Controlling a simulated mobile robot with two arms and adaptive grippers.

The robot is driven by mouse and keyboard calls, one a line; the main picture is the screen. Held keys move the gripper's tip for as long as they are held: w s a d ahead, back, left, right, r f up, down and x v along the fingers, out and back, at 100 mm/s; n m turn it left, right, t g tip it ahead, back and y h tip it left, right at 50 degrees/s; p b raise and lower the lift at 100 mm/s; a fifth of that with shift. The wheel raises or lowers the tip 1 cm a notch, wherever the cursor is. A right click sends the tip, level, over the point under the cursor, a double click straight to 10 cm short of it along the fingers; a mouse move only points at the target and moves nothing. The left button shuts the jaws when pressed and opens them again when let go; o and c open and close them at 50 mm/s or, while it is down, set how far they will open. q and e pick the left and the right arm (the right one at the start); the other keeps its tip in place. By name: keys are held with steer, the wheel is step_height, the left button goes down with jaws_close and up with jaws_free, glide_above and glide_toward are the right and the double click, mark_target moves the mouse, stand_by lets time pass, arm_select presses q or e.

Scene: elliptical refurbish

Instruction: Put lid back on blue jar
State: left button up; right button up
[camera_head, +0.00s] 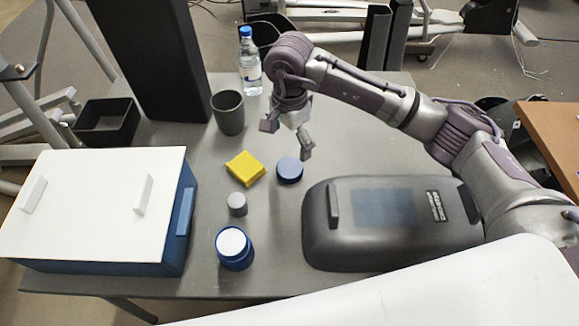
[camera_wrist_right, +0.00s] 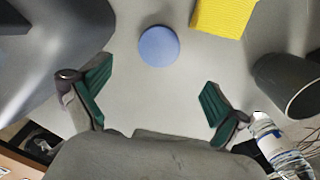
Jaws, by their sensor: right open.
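The blue jar (camera_head: 235,250) stands near the front of the grey table, with a white round top surface showing. A flat blue round lid (camera_head: 290,170) lies on the table behind and to the right of the jar, right of the yellow block. The lid also shows in the right wrist view (camera_wrist_right: 159,46), ahead of the fingers. My right gripper (camera_head: 287,138) is open and empty, above the table just behind the lid. Its two fingers, with green pads, show spread apart in the right wrist view (camera_wrist_right: 155,108). My left gripper is not in view.
A yellow block (camera_head: 245,168) and a small grey cylinder (camera_head: 237,204) lie near the lid. A grey cup (camera_head: 228,112) and water bottle (camera_head: 250,65) stand behind. A white-lidded blue box (camera_head: 90,200) is left; a dark rounded case (camera_head: 390,220) is right.

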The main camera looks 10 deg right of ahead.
glide_above(289, 167)
step_height(289, 167, down, 4)
steer(key=shift+w+f, duration=0.1)
steer(key=shift+f, duration=0.15)
step_height(289, 167, down, 5)
steer(key=shift+f+p, duration=0.1)
steer(key=shift+p, duration=0.45)
steer(key=c, duration=1)
